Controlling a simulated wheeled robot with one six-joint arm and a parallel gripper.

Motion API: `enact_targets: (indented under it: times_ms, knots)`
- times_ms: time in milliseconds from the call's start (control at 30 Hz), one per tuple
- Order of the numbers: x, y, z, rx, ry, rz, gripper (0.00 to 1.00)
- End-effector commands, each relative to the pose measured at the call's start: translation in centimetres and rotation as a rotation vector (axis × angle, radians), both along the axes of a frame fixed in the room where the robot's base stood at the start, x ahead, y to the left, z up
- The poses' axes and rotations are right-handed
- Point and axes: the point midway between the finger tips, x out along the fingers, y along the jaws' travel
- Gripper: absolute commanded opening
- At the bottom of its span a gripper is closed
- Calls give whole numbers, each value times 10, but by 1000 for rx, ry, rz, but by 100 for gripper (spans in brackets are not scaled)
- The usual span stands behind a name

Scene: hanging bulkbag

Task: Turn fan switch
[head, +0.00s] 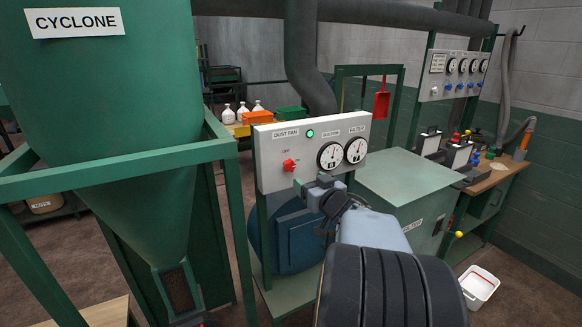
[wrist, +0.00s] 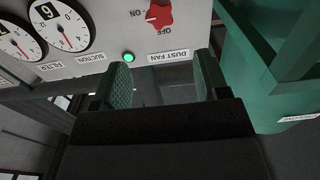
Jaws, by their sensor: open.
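The fan switch is a red knob (head: 290,165) on the white control panel, below the DUST FAN label. In the wrist view, which is upside down, the red knob (wrist: 160,14) is at the top edge, partly cut off. A pale mark on it faces the ON side. A green lamp (head: 310,133) beside the label looks lit; it also shows in the wrist view (wrist: 128,57). My gripper (wrist: 163,75) is open and empty, its two green-padded fingers apart from the knob. In the head view, my gripper (head: 302,187) is low in front of the panel.
Two round gauges (head: 330,155) sit right of the knob. The green cyclone hopper (head: 105,140) and its frame stand close on the left. A grey-green filter box (head: 410,185) is to the right. A white bucket (head: 479,286) is on the floor.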

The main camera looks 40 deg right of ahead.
Motion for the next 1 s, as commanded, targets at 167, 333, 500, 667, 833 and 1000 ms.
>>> enact_targets:
  times_ms: [167, 333, 500, 667, 833, 1000]
  knots:
    - [37, -3, -1, 0, 3, 4, 68]
    - [68, -8, 0, 0, 3, 2, 68]
    - [93, -11, 0, -1, 3, 1, 68]
    - [107, -14, 0, 0, 1, -1, 68]
    - [113, -15, 0, -1, 2, -1, 68]
    - [114, -15, 0, -1, 2, -1, 68]
